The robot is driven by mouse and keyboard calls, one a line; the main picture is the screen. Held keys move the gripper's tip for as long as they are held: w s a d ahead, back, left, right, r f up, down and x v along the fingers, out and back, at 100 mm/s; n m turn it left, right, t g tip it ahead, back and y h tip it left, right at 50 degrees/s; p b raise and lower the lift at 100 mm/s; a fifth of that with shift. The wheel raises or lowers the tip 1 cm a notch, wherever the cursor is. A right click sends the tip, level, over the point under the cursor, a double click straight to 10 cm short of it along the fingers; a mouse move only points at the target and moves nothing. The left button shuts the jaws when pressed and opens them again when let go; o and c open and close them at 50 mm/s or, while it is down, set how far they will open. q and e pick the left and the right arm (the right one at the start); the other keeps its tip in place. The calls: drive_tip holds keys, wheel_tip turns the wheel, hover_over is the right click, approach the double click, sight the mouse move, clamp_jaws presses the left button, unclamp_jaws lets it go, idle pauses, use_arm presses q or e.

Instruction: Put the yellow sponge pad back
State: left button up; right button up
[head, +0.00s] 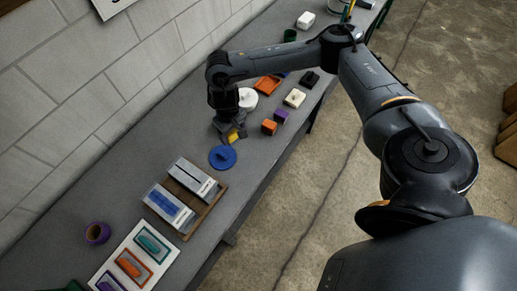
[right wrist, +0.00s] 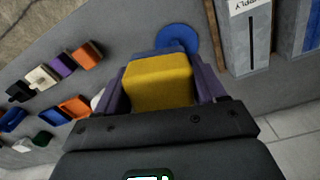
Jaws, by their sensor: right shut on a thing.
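The yellow sponge pad (head: 234,138) is held in my right gripper (head: 231,133), above the grey bench just behind a round blue lid-like disc (head: 222,158). In the right wrist view the yellow pad (right wrist: 158,82) fills the space between the two fingers of my right gripper (right wrist: 162,85), which touch its sides. The blue disc (right wrist: 178,37) shows beyond the pad, partly hidden by it. My left gripper is not in view.
A wooden tray (head: 205,216) holds two grey boxes, one slotted, one with blue inside. A white board (head: 117,256) with coloured pieces and a purple cup (head: 97,233) stand nearer. An orange tray (head: 268,84), orange cube (head: 269,127) and purple cube (head: 281,116) lie farther along.

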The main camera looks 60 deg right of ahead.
drive_tip(key=s+d+f+m+b, duration=0.2)
drive_tip(key=s+d+f+b, duration=0.3)
drive_tip(key=s+d+f, duration=0.8)
hover_over(256, 147)
wheel_tip(256, 147, down, 6)
drive_tip(key=shift+a+r+b, duration=0.1)
drive_tip(key=shift+r+b, duration=0.1)
drive_tip(key=shift+b, duration=0.2)
drive_tip(key=shift+f, duration=2)
drive_tip(key=o, duration=1)
drive_tip(key=shift+f, duration=0.15)
